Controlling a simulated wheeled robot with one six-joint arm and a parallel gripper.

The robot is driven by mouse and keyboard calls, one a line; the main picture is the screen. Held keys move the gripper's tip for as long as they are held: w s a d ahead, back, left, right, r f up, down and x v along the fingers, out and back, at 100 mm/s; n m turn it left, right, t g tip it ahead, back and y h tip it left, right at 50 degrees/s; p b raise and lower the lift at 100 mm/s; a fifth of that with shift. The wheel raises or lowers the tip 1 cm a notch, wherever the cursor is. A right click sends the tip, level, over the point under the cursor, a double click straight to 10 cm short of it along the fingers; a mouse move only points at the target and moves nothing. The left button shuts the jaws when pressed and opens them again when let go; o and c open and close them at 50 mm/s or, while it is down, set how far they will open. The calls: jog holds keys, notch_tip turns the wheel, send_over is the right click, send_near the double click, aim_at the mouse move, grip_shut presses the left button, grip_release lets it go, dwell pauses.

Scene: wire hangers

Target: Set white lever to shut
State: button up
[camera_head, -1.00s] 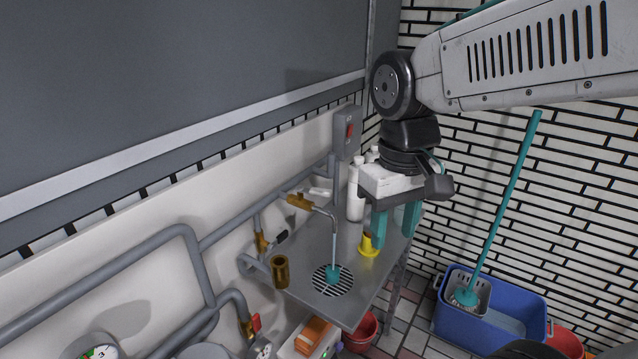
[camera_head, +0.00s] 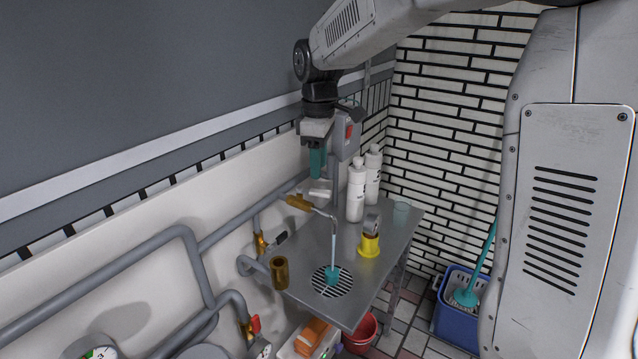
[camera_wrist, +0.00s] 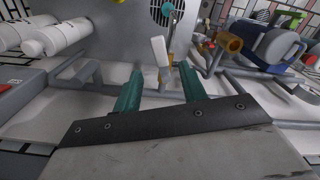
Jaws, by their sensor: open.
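The white lever (camera_head: 320,191) sits on the pipework by a brass valve (camera_head: 298,202), at the back edge of the metal table. In the wrist view the white lever (camera_wrist: 160,50) shows as a pale bar ahead of the fingertips, between their lines. My gripper (camera_head: 317,168) has teal fingers and points down just above the lever in the head view. In the wrist view my gripper (camera_wrist: 159,84) is open, with nothing between its fingers. I cannot tell how far the fingertips are from the lever.
A grey switch box (camera_head: 349,134) stands close to my gripper. A black lever (camera_head: 282,237) sits lower left.

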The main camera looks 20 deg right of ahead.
aim_at(319, 191)
notch_tip(319, 191, down, 6)
jog(key=shift+r, duration=0.1)
grip_shut()
